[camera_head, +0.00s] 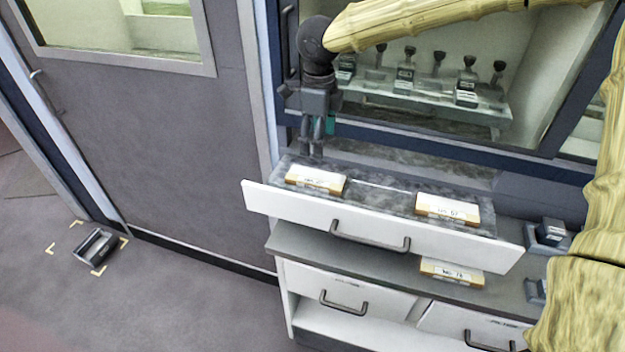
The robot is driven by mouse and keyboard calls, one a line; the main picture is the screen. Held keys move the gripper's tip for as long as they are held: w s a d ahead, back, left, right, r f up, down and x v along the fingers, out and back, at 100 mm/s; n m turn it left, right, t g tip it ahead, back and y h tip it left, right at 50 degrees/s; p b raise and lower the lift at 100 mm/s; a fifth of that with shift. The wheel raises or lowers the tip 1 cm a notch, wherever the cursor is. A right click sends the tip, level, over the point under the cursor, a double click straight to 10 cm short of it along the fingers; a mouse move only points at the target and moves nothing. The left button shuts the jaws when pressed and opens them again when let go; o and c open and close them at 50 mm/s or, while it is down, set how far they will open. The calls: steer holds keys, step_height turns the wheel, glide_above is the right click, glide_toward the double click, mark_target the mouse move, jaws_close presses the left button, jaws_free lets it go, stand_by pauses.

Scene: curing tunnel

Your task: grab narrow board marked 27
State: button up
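My gripper (312,150) points down at the back left of the open drawer (300,208), behind the left board. Its two fingers look close together, and I cannot tell whether they are open or shut. Three small tan boards with white labels are in view. The left board (316,180) lies in the drawer, its label too blurred to read. The right board (448,208) lies at the drawer's other end; its number seems to end in 7 but is unclear. A third board (451,273) lies on the counter below; its label seems to begin with 7.
The drawer's white front with its dark handle (370,238) juts out above the grey counter (330,250). Closed drawers (345,290) are below. Dark devices (550,235) stand at right. A windowed cabinet (430,85) is behind. A dark object (96,246) lies on the floor.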

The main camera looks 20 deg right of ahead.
steer(key=p, duration=0.1)
glide_above(319, 177)
steer(key=f, duration=0.5)
steer(key=shift+w+a+f, duration=0.1)
steer(key=shift+w+f, duration=0.3)
steer(key=shift+s+f+p, duration=0.2)
steer(key=shift+f+p, duration=0.15)
steer(key=shift+s+f+p, duration=0.15)
steer(key=shift+f+p, duration=0.25)
steer(key=shift+f, duration=0.8)
steer(key=shift+s+f+p, duration=0.1)
steer(key=shift+f+p, duration=0.3)
steer(key=shift+f, duration=0.75)
steer(key=c, duration=1.1)
